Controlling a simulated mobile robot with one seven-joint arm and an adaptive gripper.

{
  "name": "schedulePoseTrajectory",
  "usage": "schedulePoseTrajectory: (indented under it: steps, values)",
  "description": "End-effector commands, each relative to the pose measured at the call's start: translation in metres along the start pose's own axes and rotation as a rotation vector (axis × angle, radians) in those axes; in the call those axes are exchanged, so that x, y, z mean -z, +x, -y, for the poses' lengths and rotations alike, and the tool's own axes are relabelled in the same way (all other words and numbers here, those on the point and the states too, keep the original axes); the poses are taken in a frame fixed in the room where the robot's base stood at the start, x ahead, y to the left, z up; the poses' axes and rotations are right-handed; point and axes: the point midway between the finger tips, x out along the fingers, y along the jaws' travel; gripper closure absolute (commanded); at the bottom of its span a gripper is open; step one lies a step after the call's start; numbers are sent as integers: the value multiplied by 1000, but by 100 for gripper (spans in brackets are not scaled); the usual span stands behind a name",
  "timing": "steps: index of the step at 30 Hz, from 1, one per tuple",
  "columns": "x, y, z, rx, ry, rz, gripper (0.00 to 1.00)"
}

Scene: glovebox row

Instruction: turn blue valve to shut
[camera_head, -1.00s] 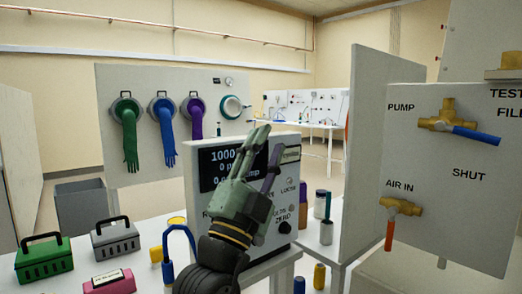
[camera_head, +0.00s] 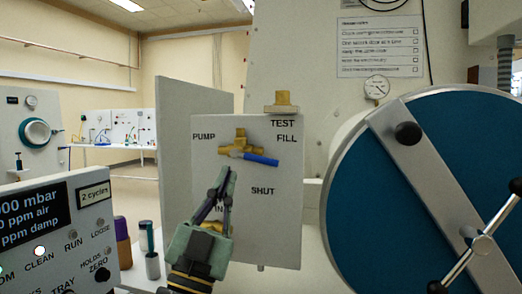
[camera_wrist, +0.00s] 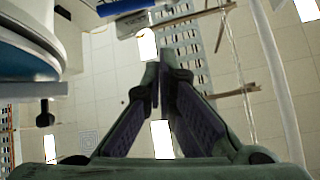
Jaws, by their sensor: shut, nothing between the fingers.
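The blue valve has a brass body (camera_head: 236,143) and a blue lever (camera_head: 262,159) on a pale upright panel (camera_head: 280,215). In the head view the lever points right and slightly down, below the FILL label. PUMP is printed to the left, TEST and FILL at the upper right, SHUT below. My gripper (camera_head: 227,172) is shut and empty, its fingertips just below the brass body in the picture; I cannot tell the gap in depth.
A large round blue door (camera_head: 370,200) with a metal bar and handle stands right of the panel. A display box (camera_head: 70,235) is at the lower left, with bottles (camera_head: 151,262) beside it. My gripper mostly hides the lower AIR IN valve.

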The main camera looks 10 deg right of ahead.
Motion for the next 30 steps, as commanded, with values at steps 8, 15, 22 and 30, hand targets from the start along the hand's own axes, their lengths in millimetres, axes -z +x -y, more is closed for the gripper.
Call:
schedulePoseTrajectory:
  steps: [8, 15, 22, 30]
  values:
    - [9, 23, -37, -48, -187, -30, 100]
    - [13, 72, -39, -49, -185, -30, 100]
    - [8, 112, -41, -47, -184, -24, 100]
    - [-19, 87, -45, -46, -181, -26, 100]
